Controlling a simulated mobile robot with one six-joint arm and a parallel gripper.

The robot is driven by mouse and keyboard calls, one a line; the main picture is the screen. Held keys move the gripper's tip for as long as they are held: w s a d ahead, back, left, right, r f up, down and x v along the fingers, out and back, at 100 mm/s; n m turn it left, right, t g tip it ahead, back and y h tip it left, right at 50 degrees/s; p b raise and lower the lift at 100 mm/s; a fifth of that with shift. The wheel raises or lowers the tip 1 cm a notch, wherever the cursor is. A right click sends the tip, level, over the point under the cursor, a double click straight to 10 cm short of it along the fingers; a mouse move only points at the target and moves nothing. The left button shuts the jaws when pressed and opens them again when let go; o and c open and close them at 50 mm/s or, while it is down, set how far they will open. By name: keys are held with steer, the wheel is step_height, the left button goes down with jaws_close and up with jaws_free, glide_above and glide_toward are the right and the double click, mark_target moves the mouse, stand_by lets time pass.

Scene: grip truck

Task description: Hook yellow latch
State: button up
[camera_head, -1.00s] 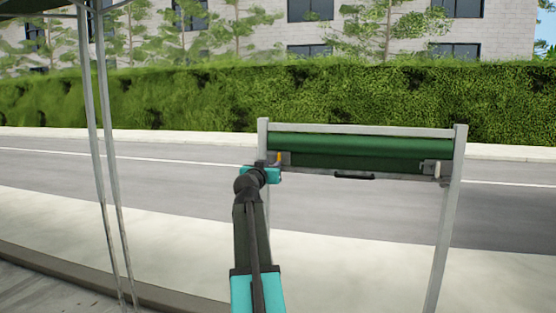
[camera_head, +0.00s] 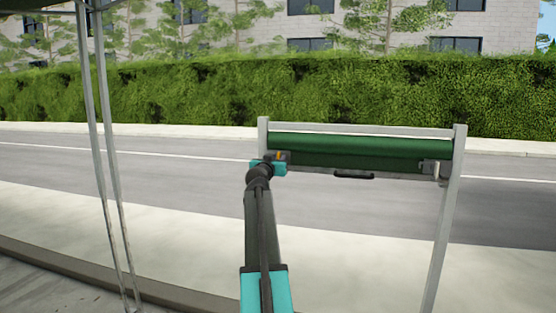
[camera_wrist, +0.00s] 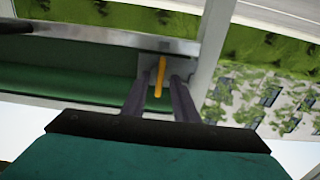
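The yellow latch (camera_wrist: 160,76) shows in the wrist view as a narrow upright bar on a metal bracket at the end of the green roll. In the head view it is a small yellow spot (camera_head: 278,155) at the left end of the roll, partly hidden by my gripper. My gripper (camera_head: 272,164) is at that left end. In the wrist view its two dark fingers (camera_wrist: 162,88) stand apart, one on each side of the latch, with a gap showing between latch and fingers. It is open and holds nothing.
The green roll (camera_head: 360,146) hangs in a grey metal frame with a post (camera_head: 447,230) on the right. A black handle (camera_head: 353,175) sits below the roll. Thin metal poles (camera_head: 108,170) stand at the left. Road and hedge lie behind.

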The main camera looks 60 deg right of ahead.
steer(key=shift+c, duration=0.3)
jaws_close()
steer(key=shift+n+b, duration=0.35)
steer(key=shift+n, duration=0.05)
steer(key=shift+w+a+f+n+p, duration=0.1)
steer(key=shift+n+p, duration=0.1)
steer(key=shift+n, duration=2.65)
steer(key=shift+w+d+f+n+p, duration=0.15)
steer(key=shift+n+p, duration=0.1)
steer(key=shift+n, duration=2.55)
steer(key=shift+a+f+n+p, duration=0.1)
steer(key=shift+a+n+p, duration=0.1)
steer(key=shift+n, duration=2.65)
